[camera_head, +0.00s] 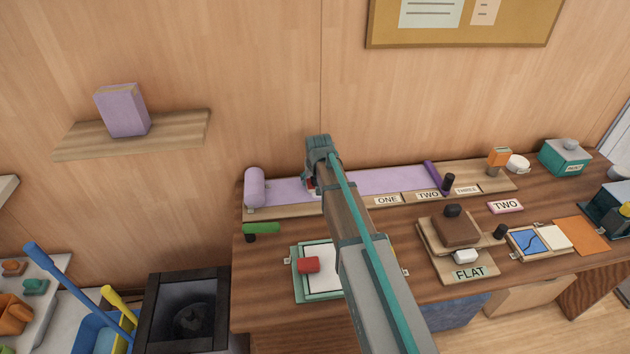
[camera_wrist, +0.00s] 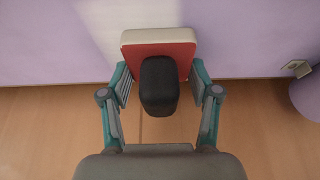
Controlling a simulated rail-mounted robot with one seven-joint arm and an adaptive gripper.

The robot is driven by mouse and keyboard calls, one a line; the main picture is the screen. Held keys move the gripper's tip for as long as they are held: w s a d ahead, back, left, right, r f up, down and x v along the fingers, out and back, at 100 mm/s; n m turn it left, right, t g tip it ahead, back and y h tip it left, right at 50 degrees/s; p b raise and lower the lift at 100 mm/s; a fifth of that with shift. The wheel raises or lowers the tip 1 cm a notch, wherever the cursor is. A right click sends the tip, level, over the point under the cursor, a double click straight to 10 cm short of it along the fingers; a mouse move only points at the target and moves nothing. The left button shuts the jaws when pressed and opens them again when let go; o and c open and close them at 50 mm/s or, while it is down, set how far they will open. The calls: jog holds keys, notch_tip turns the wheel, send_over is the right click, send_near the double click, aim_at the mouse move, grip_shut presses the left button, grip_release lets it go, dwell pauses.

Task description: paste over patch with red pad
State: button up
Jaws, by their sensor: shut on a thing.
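My gripper (camera_wrist: 158,85) is shut on the black handle (camera_wrist: 159,88) of the red pad (camera_wrist: 185,50). The pad has a red back and a pale face layer. Its far edge lies over the purple strip in the wrist view (camera_wrist: 55,45); I cannot tell whether it touches. A paler streak (camera_wrist: 101,25) shows on the strip beside the pad. In the head view my gripper is at the purple strip (camera_head: 390,181), left of its middle, and a little of the red pad (camera_head: 311,185) shows below it. My arm hides part of the strip. I cannot make out a separate patch.
A purple roll (camera_head: 254,188) stands at the strip's left end. Labels ONE, TWO (camera_head: 428,195) and THREE line the board's front edge. A green-handled tool (camera_head: 262,228), a red block (camera_head: 308,265) on a framed white sheet and a FLAT board (camera_head: 468,272) lie nearer.

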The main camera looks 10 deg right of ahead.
jog(key=shift+w, duration=1.9)
jog(key=shift+s, duration=0.15)
jog(key=shift+s+f, duration=0.1)
jog(key=shift+s, duration=2)
jog(key=shift+s, duration=0.1)
jog(key=shift+r+p, duration=0.6)
jog(key=shift+r, duration=0.25)
jog(key=shift+w+d+r+p, duration=0.2)
jog(key=shift+w+d, duration=0.6)
jog(key=shift+d, duration=0.3)
jog(key=shift+w+d+r+p, duration=0.1)
jog(key=shift+w+d+r, duration=0.15)
jog(key=shift+w+d, duration=0.7)
jog(key=shift+w+d+r+p, duration=0.15)
jog(key=shift+w+d, duration=0.45)
jog(key=shift+d, duration=0.65)
jog(key=shift+s+f+b, duration=0.1)
jog(key=shift+f+b, duration=0.2)
jog(key=shift+f, duration=0.2)
